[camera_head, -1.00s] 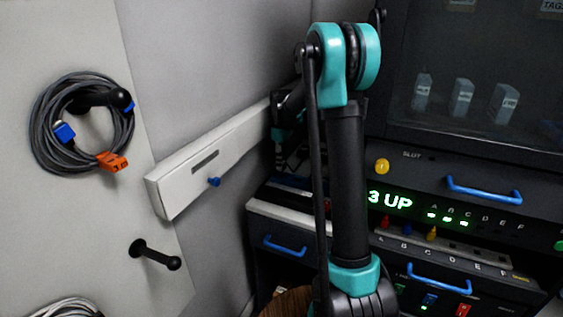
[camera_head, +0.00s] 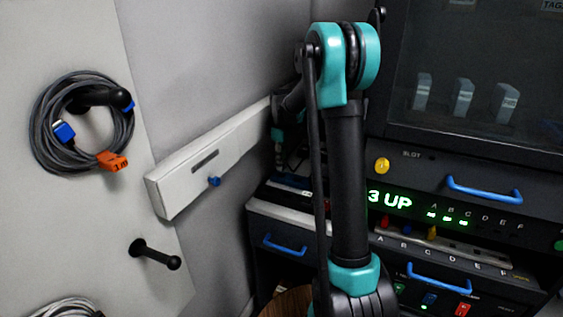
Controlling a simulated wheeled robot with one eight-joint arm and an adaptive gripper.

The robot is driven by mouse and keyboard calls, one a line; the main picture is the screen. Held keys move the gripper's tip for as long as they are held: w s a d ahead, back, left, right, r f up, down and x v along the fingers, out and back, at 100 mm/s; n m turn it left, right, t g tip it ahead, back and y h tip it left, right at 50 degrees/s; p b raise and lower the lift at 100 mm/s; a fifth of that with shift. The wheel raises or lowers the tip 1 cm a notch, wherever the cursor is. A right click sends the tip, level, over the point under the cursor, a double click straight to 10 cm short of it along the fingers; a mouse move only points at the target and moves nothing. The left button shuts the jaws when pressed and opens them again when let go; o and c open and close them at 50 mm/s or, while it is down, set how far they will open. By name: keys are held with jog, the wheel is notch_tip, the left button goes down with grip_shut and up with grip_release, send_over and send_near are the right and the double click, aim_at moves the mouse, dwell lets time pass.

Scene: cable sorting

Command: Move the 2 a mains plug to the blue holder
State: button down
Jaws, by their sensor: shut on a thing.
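My gripper (camera_head: 291,152) is only partly in view, dark and small behind my upright arm link, near the grey wall and the dark cabinet. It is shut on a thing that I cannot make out. No mains plug marked 2 A can be made out. A small blue block (camera_head: 429,301), perhaps the blue holder, sits low on the cabinet front between a green and a red one. It is well to the right of my gripper.
A cable coil (camera_head: 84,122) with blue connectors and an orange tag (camera_head: 113,161) hangs on a left peg. A bare black peg (camera_head: 156,254) is below it. A white rail (camera_head: 209,161) runs along the wall. The cabinet has blue drawer handles (camera_head: 484,189) and a "3 UP" display (camera_head: 390,199).

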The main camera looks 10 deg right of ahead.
jog(key=shift+f, duration=1.4)
dwell(1.6)
jog(key=c, duration=1.1)
grip_release()
jog(key=shift+c, duration=0.2)
jog(key=shift+o, duration=0.2)
jog(key=o, duration=0.5)
jog(key=shift+c, duration=0.2)
jog(key=shift+r, duration=0.1)
jog(key=shift+r, duration=3.45)
